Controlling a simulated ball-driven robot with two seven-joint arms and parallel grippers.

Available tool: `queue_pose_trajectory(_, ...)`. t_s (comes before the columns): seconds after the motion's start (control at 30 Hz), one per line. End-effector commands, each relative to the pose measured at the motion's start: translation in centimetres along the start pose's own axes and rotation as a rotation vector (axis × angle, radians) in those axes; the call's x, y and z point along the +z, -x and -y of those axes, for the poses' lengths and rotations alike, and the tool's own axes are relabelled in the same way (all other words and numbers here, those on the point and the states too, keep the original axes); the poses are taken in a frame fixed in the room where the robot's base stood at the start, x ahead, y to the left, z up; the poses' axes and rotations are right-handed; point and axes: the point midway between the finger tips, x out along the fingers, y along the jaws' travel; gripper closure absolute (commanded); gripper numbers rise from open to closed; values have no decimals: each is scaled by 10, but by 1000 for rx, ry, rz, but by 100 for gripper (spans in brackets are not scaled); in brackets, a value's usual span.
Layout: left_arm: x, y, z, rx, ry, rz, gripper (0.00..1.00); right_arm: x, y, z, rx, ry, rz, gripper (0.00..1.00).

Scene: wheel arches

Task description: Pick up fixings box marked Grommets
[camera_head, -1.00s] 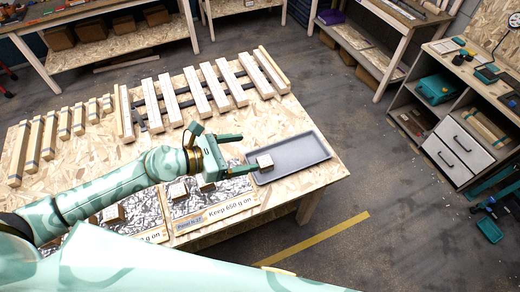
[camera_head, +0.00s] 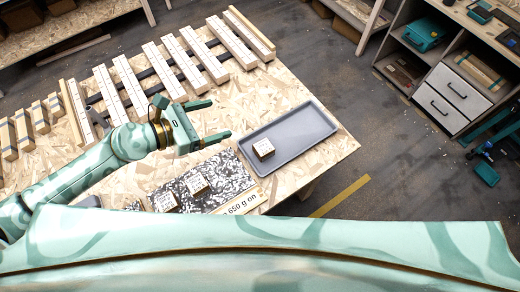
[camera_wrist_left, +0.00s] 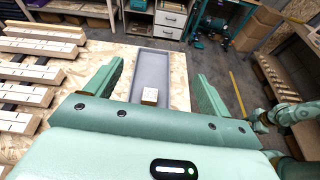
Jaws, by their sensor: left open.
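A small box (camera_head: 263,148) with a pale labelled top and brown sides stands in the left part of a grey tray (camera_head: 312,130). Two similar boxes, one (camera_head: 196,184) and another (camera_head: 165,201), stand on the speckled mat. Their print is too small to read, so I cannot tell which is marked Grommets. My left gripper (camera_head: 218,119) is open and empty, left of the tray and apart from the box in it. In the left wrist view that box (camera_wrist_left: 150,97) shows ahead, between the open fingers. A mint arm part shows at that view's right edge; its jaws are unclear.
The speckled mat (camera_head: 228,176) lies along the bench's near edge, with a label reading "650 g on". Rows of pale wooden bars (camera_head: 180,65) lie behind the gripper. A shelf unit with white drawers (camera_head: 460,88) stands right, across open floor.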

Motion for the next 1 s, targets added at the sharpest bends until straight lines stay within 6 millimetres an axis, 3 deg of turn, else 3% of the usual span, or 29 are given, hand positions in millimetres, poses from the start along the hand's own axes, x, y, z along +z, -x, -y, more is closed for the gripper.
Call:
queue_pose_trajectory(0.03, -20, -7, 1, 0, 2, -1, 18, 6, -20, 0, 1, 1, 7, 64)
queue_pose_trajectory(0.27, -85, -31, 5, -4, 11, -8, 18, 16, -84, 1, 0, 3, 16, 64)
queue_pose_trajectory(0.5, -191, -70, 12, -16, 40, -29, 18, 39, -181, 11, -13, 2, 47, 64)
queue_pose_trajectory(0.6, -218, -80, 14, -20, 50, -36, 18, 46, -204, 16, -20, 1, 59, 64)
queue_pose_trajectory(0.7, -232, -85, 15, -22, 56, -40, 18, 49, -216, 20, -26, -1, 65, 64)
queue_pose_trajectory(0.83, -236, -93, 15, -22, 57, -39, 18, 50, -219, 23, -29, -2, 66, 64)
queue_pose_trajectory(1.0, -234, -129, 16, -22, 59, -36, 18, 49, -217, 22, -28, -2, 65, 64)
